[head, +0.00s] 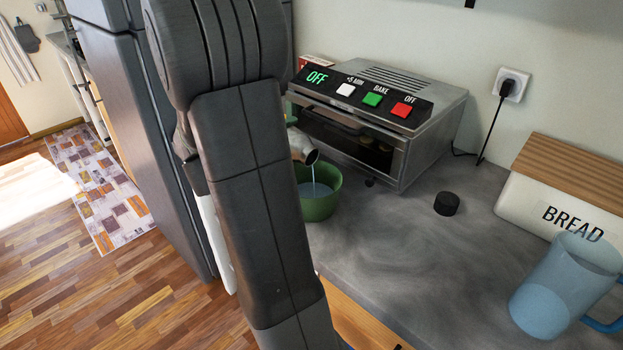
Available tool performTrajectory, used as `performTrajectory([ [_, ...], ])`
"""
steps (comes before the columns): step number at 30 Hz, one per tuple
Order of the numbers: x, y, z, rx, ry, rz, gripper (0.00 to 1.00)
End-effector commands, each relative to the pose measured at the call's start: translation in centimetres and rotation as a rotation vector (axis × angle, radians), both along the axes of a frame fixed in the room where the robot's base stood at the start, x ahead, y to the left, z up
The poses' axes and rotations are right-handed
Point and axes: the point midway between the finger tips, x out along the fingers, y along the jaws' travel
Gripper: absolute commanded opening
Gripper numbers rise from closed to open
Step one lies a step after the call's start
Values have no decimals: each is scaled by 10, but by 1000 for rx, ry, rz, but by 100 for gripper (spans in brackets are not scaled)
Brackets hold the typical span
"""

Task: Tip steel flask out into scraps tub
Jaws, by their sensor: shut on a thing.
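The steel flask (304,147) shows only its neck and mouth, to the right of my arm. It is tilted mouth-down over a green tub (321,206) on the counter. A thin, pale stream runs from the mouth into the tub, where some pale liquid shows. The flask's body is hidden behind my arm, and so is the left part of the tub. My gripper is hidden behind the arm too, so its hold on the flask does not show.
A toaster oven (430,128) stands just behind the tub. A black cap (447,203) lies on the counter (400,255). A bread bin (520,205) and a blue translucent jug (560,290) stand at the right. The middle counter is clear. A fridge (125,110) stands left.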

Motion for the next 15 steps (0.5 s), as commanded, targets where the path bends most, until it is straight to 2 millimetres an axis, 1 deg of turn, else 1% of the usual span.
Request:
performTrajectory([
  [15, -1, -1, -1, 23, -24, 0, 23],
])
